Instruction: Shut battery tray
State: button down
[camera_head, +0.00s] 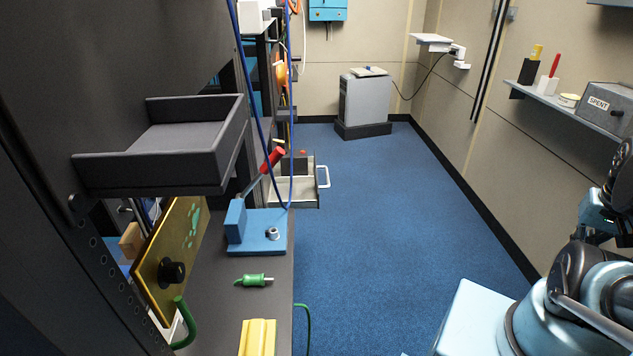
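A pale, shallow drawer (293,193) with a light bar handle (323,177) stands pulled out from the console. It holds a dark block (294,164) with a small red top, which looks like a battery, so I take this drawer for the battery tray. Nearer, an empty black tray (205,168) juts out from the dark cabinet at the left; no label shows on either. My arm is folded at the right edge, far from both. My gripper's fingers do not show in this view.
The bench holds a blue base with a red-handled lever (267,232), a green screwdriver-like tool (254,281) and a yellow block (258,338). Blue cables (291,120) hang before the pale drawer. The blue floor (390,220) is clear to a grey cabinet (365,98).

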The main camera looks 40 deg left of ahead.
aim_at(303, 195)
jog(key=u, duration=1.9)
